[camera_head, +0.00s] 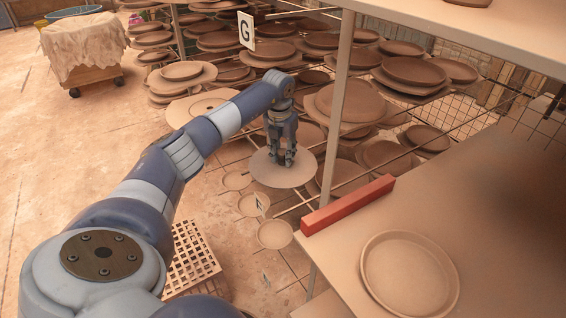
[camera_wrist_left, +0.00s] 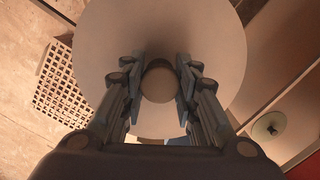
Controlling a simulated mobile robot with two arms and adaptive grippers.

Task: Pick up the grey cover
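The grey cover (camera_head: 283,173) is a flat round disc with a small round knob, at the shelf's front edge in the head view. In the left wrist view the cover (camera_wrist_left: 105,45) fills the upper middle, with its knob between my fingers. My left gripper (camera_head: 282,160) points down at the middle of the cover. Whether the cover rests on anything beneath is hidden. My right gripper is not in view.
Wire racks hold several brown round plates (camera_head: 412,70) behind and beside the cover. A red bar (camera_head: 346,204) lies along the edge of the table (camera_head: 500,215), near a round dish (camera_head: 410,274). A shelf post (camera_head: 339,110) stands right of my gripper. A slatted crate (camera_head: 192,258) is below.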

